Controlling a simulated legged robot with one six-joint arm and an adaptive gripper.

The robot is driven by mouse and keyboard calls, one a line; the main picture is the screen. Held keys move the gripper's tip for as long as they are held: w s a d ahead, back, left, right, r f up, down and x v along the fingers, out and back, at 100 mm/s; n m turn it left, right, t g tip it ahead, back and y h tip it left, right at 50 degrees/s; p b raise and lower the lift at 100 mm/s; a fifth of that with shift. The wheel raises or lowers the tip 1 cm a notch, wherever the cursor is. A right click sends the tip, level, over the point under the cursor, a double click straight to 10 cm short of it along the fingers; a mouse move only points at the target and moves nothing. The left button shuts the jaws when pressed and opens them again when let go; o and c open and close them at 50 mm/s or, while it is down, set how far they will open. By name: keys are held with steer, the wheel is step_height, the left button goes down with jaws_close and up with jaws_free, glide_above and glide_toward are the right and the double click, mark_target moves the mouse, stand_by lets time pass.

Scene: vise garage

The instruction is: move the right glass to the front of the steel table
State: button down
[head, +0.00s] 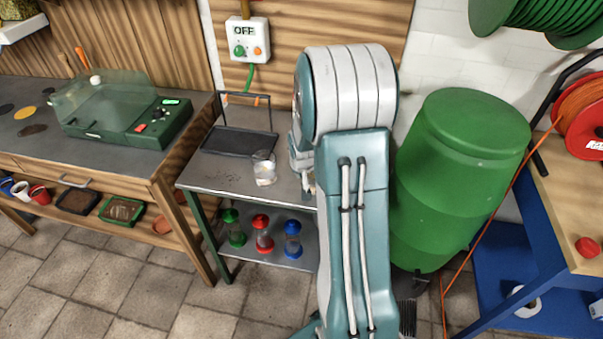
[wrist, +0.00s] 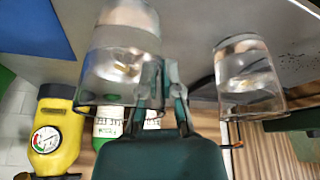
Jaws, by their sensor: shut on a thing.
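The steel table (head: 200,180) stands at the middle of the head view. One clear glass (head: 265,173) stands on its top, left of my arm; it also shows at the right of the wrist view (wrist: 248,80). The right glass (wrist: 118,65) is in the left half of the wrist view, with my gripper (wrist: 162,82) shut on it. In the head view my arm hides the gripper and most or all of this glass. I cannot tell whether the held glass touches the tabletop.
A black tray with a handle (head: 238,142) lies at the table's back. Green (head: 234,229), red (head: 263,233) and blue (head: 292,239) hourglass-like things stand on the lower shelf. A green barrel (head: 455,170) stands close on the right. The table's front left is clear.

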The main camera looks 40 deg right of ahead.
steer(key=shift+f, duration=0.1)
steer(key=c, duration=0.9)
jaws_free()
steer(key=shift+o, duration=0.5)
steer(key=shift+a, duration=0.2)
steer(key=shift+s+r, duration=0.1)
steer(key=shift+r, duration=0.4)
steer(key=v, duration=1.1)
steer(key=s+a+r+n+t+y, duration=0.1)
steer(key=s+a+r+n, duration=0.15)
steer(key=a+r, duration=0.35)
steer(key=s+a+r+n, duration=0.1)
steer(key=s+a+r, duration=0.3)
steer(key=a, duration=0.4)
steer(key=s+a+r+n+y, duration=0.1)
steer(key=s+a+r+n, duration=0.1)
steer(key=s+a, duration=0.6)
steer(key=s, duration=0.3)
steer(key=shift+r+t, duration=0.3)
steer(key=shift+r, duration=0.05)
steer(key=shift+w+a, duration=0.1)
steer(key=shift+a, duration=0.1)
